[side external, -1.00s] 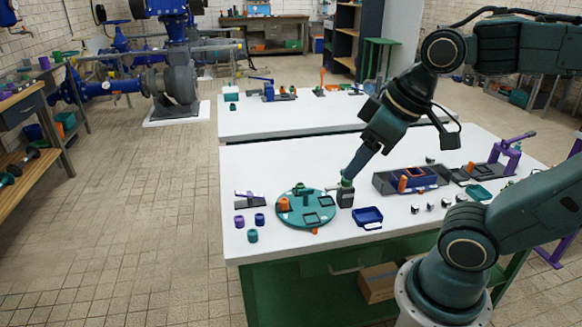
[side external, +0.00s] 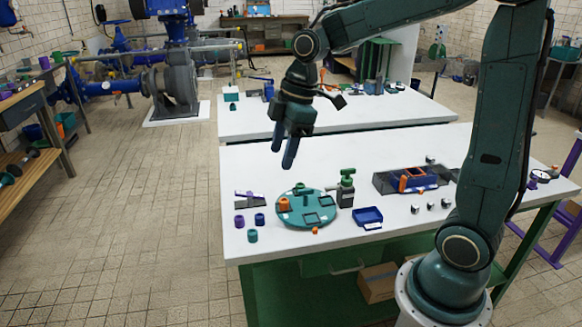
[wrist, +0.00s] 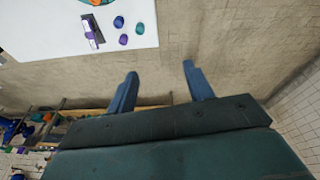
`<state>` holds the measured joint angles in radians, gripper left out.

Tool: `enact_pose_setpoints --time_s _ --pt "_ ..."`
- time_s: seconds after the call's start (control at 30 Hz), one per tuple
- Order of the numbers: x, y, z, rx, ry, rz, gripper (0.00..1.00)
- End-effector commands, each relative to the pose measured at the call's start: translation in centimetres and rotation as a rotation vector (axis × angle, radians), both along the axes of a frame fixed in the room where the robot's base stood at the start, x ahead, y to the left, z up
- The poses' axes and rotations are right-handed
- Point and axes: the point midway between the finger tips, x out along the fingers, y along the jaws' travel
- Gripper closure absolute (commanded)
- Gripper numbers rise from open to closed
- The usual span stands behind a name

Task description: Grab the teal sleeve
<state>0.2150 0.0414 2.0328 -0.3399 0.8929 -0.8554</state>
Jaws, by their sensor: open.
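The teal sleeve (side external: 252,235) is a small upright cylinder near the front left corner of the white table. It also shows in the wrist view (wrist: 140,28), near the table edge. A purple sleeve (side external: 239,221) and a blue sleeve (side external: 259,219) stand close beside it. My gripper (side external: 283,157) is open and empty, raised above the table's back left part with its blue fingers pointing down. In the wrist view, my gripper (wrist: 160,70) has its fingers apart with only floor between them, clear of the sleeve.
A round teal turntable (side external: 296,222) with an orange part is right of the sleeves. A grey holder with a purple piece (side external: 249,200) lies behind them. A dark bottle with a green top (side external: 346,190) and a blue tray (side external: 367,215) stand further right.

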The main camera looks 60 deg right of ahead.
Motion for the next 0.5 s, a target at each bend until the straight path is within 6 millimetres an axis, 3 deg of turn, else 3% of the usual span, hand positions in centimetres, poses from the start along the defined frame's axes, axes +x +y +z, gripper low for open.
enact_pose_setpoints --time_s 0.5 --pt "7.2 -3.4 -8.2 0.08 0.028 0.424 0.48"
